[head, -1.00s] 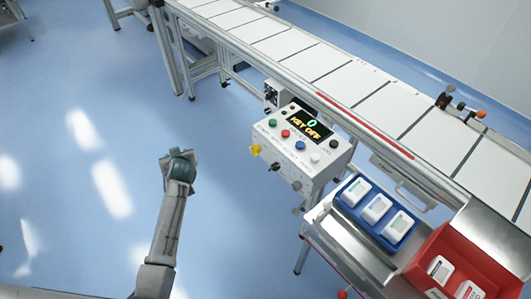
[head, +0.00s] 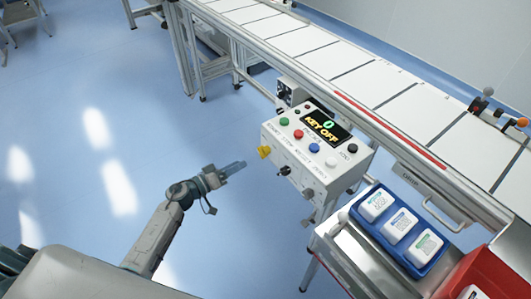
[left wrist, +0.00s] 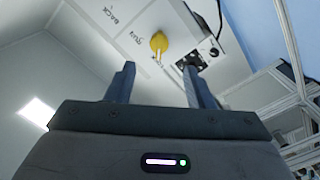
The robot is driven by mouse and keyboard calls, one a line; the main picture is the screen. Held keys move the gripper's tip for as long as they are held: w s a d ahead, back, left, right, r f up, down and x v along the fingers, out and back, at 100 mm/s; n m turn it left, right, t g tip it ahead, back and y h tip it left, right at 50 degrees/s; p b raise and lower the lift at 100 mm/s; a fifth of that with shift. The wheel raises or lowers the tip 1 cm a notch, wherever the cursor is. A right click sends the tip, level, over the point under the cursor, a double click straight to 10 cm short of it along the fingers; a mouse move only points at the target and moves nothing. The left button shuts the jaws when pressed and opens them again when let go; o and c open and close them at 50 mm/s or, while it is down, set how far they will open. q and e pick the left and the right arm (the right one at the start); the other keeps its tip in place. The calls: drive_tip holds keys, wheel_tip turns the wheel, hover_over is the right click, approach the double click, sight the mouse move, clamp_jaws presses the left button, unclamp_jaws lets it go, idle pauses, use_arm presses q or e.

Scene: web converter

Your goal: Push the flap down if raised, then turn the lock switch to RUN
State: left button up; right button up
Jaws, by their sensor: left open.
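The control box (head: 300,150) has a display reading "0 KEY OFF". A yellow switch (head: 264,152) sits at the left of its front face. In the left wrist view the yellow switch (left wrist: 158,42) shows beyond and between my fingertips, near printed words that seem to read RUN, BACK and LOCK. I cannot tell for sure which mark it points at. My left gripper (head: 238,166) is open and empty, left of and below the switch, apart from the box. It also shows in the left wrist view (left wrist: 158,75). I cannot make out a raised flap. My right gripper is not in view.
A black knob (head: 284,171) sits right of the yellow switch. Colored buttons line the box top. A conveyor (head: 350,85) runs behind the box. A blue tray (head: 420,262) with white packs and a red bin (head: 490,268) are at lower right.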

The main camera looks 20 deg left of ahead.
sight(261, 151)
use_arm(q)
drive_tip(key=x, duration=1)
drive_tip(key=shift+d+r, duration=0.1)
drive_tip(key=shift+w, duration=0.1)
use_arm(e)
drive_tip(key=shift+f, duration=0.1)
use_arm(q)
drive_tip(key=shift+c, duration=0.7)
drive_tip(key=c, duration=0.8)
drive_tip(key=shift+c, duration=0.2)
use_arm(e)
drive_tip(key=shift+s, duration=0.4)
